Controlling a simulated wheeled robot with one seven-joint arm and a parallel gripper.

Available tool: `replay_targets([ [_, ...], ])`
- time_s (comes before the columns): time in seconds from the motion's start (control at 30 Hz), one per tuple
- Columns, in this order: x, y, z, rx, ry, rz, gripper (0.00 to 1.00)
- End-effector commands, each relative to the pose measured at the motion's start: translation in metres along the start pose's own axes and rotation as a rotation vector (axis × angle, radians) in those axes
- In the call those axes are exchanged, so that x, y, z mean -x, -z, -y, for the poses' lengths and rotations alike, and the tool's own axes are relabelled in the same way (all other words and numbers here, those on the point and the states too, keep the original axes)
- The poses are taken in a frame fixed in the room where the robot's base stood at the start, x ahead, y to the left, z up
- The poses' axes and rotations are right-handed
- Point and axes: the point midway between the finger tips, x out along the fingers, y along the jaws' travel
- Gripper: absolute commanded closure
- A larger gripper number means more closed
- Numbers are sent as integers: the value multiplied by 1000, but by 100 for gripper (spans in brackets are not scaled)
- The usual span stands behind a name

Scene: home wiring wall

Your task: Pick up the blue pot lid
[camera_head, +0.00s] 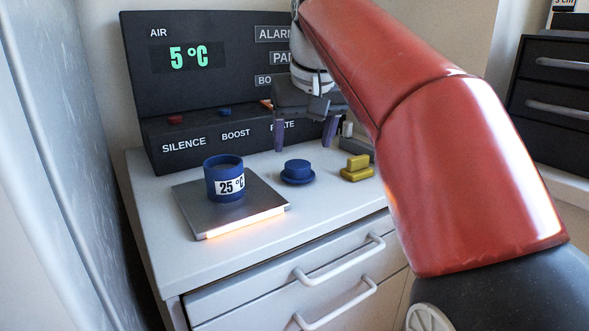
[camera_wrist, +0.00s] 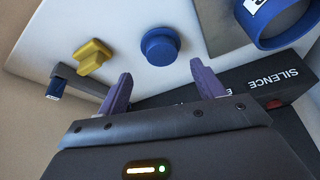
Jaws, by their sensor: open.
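The blue pot lid (camera_head: 297,172) is a small round disc with a raised knob. It lies on the white counter, right of the blue pot (camera_head: 224,180), and shows in the wrist view (camera_wrist: 160,46) too. The pot, labelled 25 °C, stands on a grey plate (camera_head: 190,215) with a glowing front edge; its rim shows in the wrist view (camera_wrist: 272,40). My gripper (camera_head: 303,143) is open and empty, above the counter near the panel. In the wrist view its two purple fingers (camera_wrist: 160,88) stand apart, with the lid beyond the gap between their tips.
A yellow block-shaped piece (camera_head: 356,168) lies just right of the lid. A black control panel (camera_head: 180,100) reading 5 °C, with buttons, stands behind. A small grey bracket (camera_wrist: 78,82) is near the yellow piece. Drawers with white handles (camera_head: 340,260) are below the counter.

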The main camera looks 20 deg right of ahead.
Motion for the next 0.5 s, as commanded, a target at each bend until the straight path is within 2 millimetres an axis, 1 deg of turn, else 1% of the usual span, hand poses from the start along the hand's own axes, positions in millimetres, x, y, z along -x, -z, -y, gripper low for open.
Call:
replay_targets([
  [0.03, -7, -1, 0, 0, 0, 1, 32],
  [0.17, -24, -1, 2, 1, 0, 2, 32],
  [0.3, -46, -1, 4, 0, 0, 2, 32],
  [0.4, -55, -1, 4, 0, 0, 0, 32],
  [0.5, -58, 0, 4, 0, 0, -2, 32],
])
